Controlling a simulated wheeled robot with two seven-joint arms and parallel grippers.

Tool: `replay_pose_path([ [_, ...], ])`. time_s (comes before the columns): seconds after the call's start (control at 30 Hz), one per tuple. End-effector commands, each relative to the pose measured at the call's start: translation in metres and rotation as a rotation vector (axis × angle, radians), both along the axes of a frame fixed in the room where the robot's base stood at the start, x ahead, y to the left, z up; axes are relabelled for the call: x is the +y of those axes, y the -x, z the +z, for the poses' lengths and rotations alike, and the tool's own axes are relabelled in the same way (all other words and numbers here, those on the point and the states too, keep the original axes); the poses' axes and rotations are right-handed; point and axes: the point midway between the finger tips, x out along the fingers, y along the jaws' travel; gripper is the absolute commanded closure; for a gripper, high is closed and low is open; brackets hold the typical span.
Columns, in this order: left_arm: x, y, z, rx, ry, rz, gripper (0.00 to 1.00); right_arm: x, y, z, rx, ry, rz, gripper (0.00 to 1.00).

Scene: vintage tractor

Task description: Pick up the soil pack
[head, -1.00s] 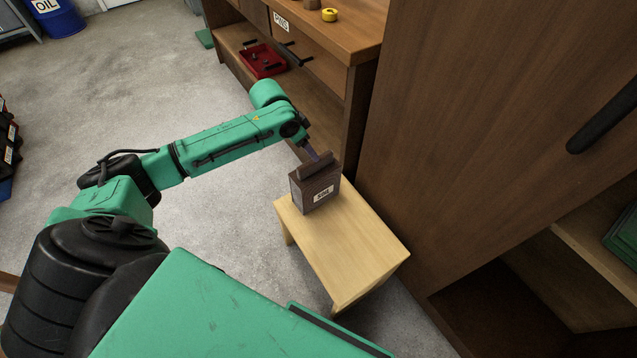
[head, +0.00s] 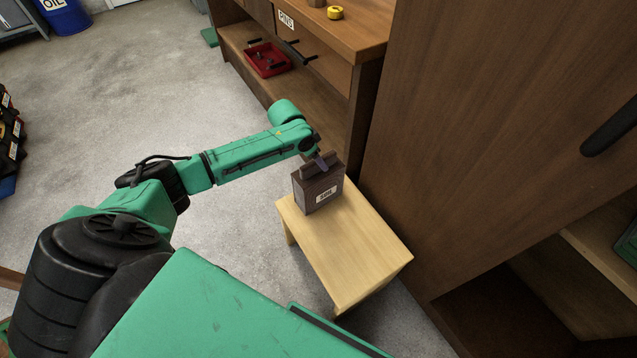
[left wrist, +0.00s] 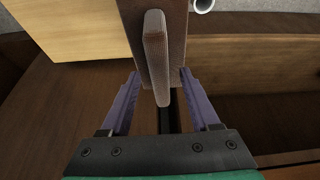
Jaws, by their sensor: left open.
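The soil pack (head: 318,190) is a dark brown box-shaped bag with a white label and a folded top ridge. It stands upright on the far end of a small light wooden stool (head: 350,245). In the left wrist view the pack (left wrist: 176,50) shows from above, with its top ridge pointing toward my gripper. My left gripper (head: 325,160) is at the top of the pack. In the left wrist view its two purple fingers (left wrist: 157,85) are spread apart, one on each side of the ridge's near end, with gaps on both sides. My right gripper is not in view.
A tall wooden cabinet (head: 470,130) stands close to the right of the stool. A workbench (head: 340,35) behind holds a red tray (head: 267,60) on its lower shelf. A blue oil drum (head: 65,15) is far left.

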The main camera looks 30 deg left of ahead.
Motion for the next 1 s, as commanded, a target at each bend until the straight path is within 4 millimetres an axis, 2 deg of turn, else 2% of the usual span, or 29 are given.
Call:
replay_pose_path([
  [0.3,0.0001,0.0001,-0.0018,0.000,0.000,0.000,0.38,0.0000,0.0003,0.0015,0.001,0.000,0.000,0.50],
  [0.33,0.0001,0.0001,-0.0018,0.000,0.000,0.000,0.41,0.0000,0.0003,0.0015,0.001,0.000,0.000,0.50],
  [0.4,0.0001,0.0001,-0.0018,0.000,0.000,0.000,0.68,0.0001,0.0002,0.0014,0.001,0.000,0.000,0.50],
  [0.5,0.0001,0.0001,-0.0018,0.000,0.000,0.000,1.00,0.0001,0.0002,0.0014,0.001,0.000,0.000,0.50],
  [1.0,-0.0002,0.0001,-0.0016,0.000,0.000,0.000,1.00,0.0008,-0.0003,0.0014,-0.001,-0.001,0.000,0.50],
])
